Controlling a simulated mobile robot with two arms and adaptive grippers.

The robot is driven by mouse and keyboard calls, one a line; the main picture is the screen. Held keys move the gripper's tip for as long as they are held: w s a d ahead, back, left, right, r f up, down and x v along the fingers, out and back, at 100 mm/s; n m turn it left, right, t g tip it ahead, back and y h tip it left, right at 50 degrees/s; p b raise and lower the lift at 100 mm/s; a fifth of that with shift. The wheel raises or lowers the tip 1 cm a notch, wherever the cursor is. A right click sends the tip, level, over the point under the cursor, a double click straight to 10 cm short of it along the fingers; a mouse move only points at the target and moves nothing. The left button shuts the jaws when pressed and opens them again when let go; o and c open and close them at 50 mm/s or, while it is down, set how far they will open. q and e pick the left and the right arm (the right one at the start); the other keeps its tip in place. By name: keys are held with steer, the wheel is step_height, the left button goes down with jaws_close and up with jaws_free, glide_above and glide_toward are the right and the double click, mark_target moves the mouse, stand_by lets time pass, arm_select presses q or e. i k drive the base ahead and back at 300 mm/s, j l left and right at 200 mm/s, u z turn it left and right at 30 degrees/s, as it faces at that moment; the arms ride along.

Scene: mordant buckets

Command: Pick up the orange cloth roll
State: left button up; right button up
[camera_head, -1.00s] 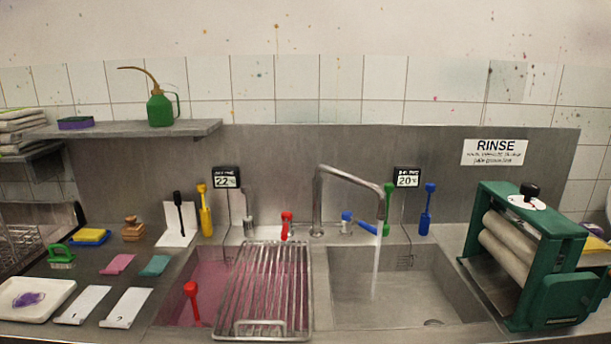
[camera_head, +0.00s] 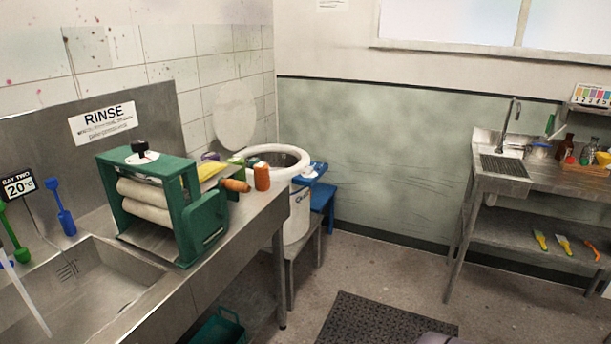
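Two orange things are at the right end of the steel counter, just right of the green wringer. One is a small orange roll (camera_head: 236,185) lying on its side. The other is an orange-brown cylinder (camera_head: 262,177) standing upright close to the counter's end. They are small in this view, and I cannot tell for certain which is cloth. Neither of my grippers is in view.
The green wringer (camera_head: 205,222) with pale rollers stands left of the orange things. A white tub (camera_head: 298,212) with an open lid is behind the counter's end. A dark mat (camera_head: 385,322) lies on the floor. A second sink bench (camera_head: 500,180) stands at right.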

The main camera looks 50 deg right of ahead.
mark_target(261, 170)
steer(key=z, duration=1.45)
steer(key=i+l+u, duration=0.15)
steer(key=i+u, duration=0.15)
